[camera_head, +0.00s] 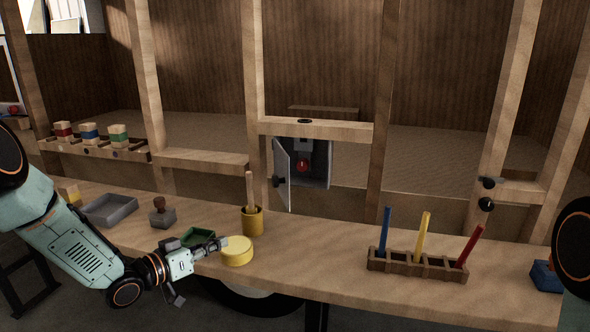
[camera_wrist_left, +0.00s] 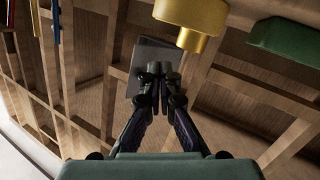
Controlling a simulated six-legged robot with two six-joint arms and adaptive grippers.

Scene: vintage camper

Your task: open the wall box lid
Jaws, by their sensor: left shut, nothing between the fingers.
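The wall box (camera_head: 318,165) is a grey box set in the wooden wall frame under a short crossbeam. Its pale lid (camera_head: 282,172) stands swung out on the left side, with a dark knob on it. Inside the box a red round part shows. My left gripper (camera_head: 222,243) is shut and empty over the counter, in front of and left of the box, beside a yellow round tin in the picture. In the left wrist view its fingertips (camera_wrist_left: 157,70) are together, with a grey panel behind them; I cannot tell which part that is. My right gripper is not in view.
On the counter (camera_head: 320,270) stand the yellow tin (camera_head: 237,252), a yellow cup (camera_head: 252,222) with a wooden stick, a stamp (camera_head: 162,214), a grey tray (camera_head: 108,210) and a rack (camera_head: 417,266) with coloured sticks. Counter between cup and rack is clear.

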